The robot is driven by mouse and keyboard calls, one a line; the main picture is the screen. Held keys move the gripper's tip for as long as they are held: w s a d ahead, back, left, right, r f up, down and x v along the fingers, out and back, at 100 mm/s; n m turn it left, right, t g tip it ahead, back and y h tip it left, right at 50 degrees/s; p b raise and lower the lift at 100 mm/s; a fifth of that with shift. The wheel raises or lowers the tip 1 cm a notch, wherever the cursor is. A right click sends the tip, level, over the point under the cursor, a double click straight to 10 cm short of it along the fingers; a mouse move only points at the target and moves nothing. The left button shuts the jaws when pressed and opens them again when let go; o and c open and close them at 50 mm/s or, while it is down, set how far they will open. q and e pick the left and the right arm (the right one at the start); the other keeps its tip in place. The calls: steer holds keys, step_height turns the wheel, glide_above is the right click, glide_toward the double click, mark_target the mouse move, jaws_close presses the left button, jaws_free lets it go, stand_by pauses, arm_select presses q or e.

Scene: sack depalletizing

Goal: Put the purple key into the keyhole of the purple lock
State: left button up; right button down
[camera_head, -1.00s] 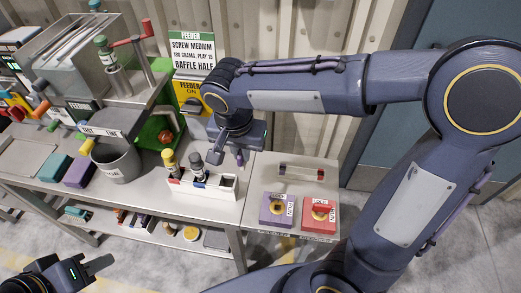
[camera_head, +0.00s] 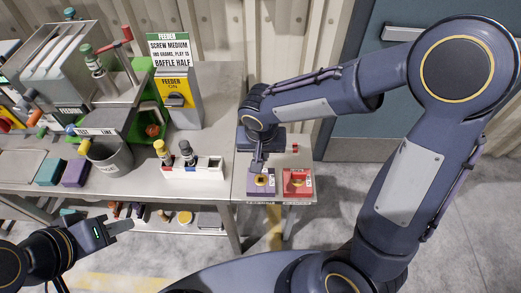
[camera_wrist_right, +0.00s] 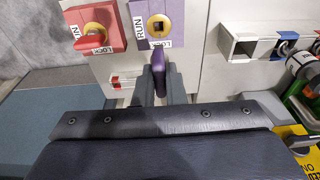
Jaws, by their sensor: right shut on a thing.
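The purple lock (camera_head: 269,190) sits on the right-hand light panel beside the red lock (camera_head: 298,184). The wrist view shows the purple lock's (camera_wrist_right: 172,13) yellow ring and dark keyhole. My right gripper (camera_head: 258,165) is just above the purple lock and partly hides it in the head view. In the wrist view my right gripper (camera_wrist_right: 159,82) is shut on the purple key (camera_wrist_right: 158,58), whose end points toward the lock near its lower edge. Contact cannot be told. My left gripper (camera_head: 119,228) is low at the left, away from the locks; its opening is unclear.
A small red-marked holder (camera_wrist_right: 125,82) is on the panel beside the gripper. A white divided box (camera_head: 205,172) with two bottles stands left of the locks. A grey bucket (camera_head: 110,158) and teal and purple blocks are farther left.

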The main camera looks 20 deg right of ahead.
steer(key=shift+b, duration=0.35)
step_height(320, 180, down, 6)
steer(key=b, duration=0.5)
steer(key=shift+r+b, duration=0.1)
steer(key=shift+b, duration=0.3)
steer(key=shift+b, duration=0.65)
stand_by(1.2)
steer(key=shift+f+b, duration=1.7)
steer(key=shift+b, duration=0.15)
steer(key=c, duration=1.4)
jaws_free()
